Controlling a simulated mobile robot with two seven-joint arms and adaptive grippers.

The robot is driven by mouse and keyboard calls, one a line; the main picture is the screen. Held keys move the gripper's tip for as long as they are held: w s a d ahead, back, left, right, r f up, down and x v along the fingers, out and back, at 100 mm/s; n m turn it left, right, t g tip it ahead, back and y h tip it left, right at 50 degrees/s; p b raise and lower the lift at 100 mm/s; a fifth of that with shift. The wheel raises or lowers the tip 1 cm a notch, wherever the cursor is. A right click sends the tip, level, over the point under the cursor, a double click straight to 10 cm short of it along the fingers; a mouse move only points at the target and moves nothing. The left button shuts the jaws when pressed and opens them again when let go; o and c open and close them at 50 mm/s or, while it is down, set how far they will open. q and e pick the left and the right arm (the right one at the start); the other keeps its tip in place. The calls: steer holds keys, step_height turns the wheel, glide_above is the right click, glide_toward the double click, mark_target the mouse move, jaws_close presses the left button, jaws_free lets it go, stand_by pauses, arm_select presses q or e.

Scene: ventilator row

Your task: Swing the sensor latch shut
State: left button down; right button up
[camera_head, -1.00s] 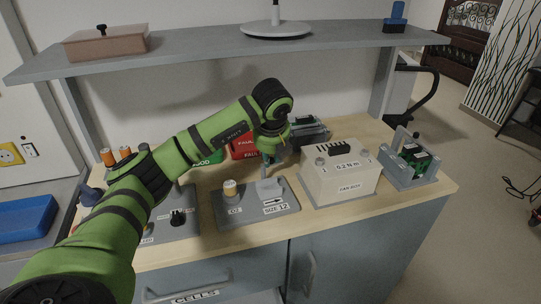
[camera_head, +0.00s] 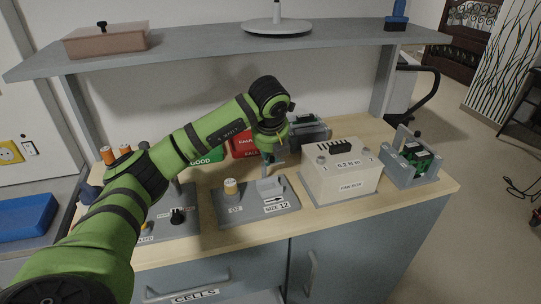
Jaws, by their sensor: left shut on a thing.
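A grey sensor base (camera_head: 230,215) stands at the front of the bench, with labels reading O2 and SIZE 12 and an arrow. A white sensor cell with a tan top (camera_head: 231,187) stands upright on its left part. The small light grey latch (camera_head: 270,187) is on the right part of the base, beside the cell and apart from it. My left gripper (camera_head: 268,172) reaches down from above and is shut on the latch; its fingertips partly hide the upper end. My right gripper is not in view.
A cream box (camera_head: 340,184) marked 0.2 Nm stands close right of the base, with a grey holder with a green board (camera_head: 414,162) beyond. Green GOOD and red FAULTY bins (camera_head: 243,147) lie behind. A shelf (camera_head: 200,52) spans above my arm.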

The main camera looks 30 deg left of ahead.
arm_select(q)
steer(key=m, duration=0.1)
steer(key=m+h+b, duration=0.1)
steer(key=m+b, duration=0.1)
steer(key=m, duration=0.1)
steer(key=shift+s+d+t+h, duration=0.1)
steer(key=shift+s+t+h, duration=0.15)
steer(key=shift+t+h, duration=0.05)
steer(key=m, duration=0.1)
steer(key=m+h, duration=0.1)
steer(key=m, duration=0.1)
steer(key=shift+s+m+b, duration=0.3)
steer(key=shift+b, duration=0.1)
steer(key=m+h, duration=0.1)
steer(key=m, duration=0.1)
steer(key=m+h, duration=0.1)
steer(key=m, duration=0.1)
steer(key=shift+s+a+r+p, duration=0.1)
steer(key=shift+s+a+p, duration=0.1)
steer(key=shift+s+p, duration=0.15)
steer(key=shift+s+a+m+g+h+p, duration=0.15)
steer(key=shift+m+g+h+p, duration=0.3)
steer(key=shift+m, duration=0.85)
steer(key=shift+s+a+m+g+h+p, duration=0.1)
steer(key=shift+m+g+h+p, duration=0.3)
steer(key=shift+m, duration=0.9)
steer(key=c, duration=1.2)
jaws_free()
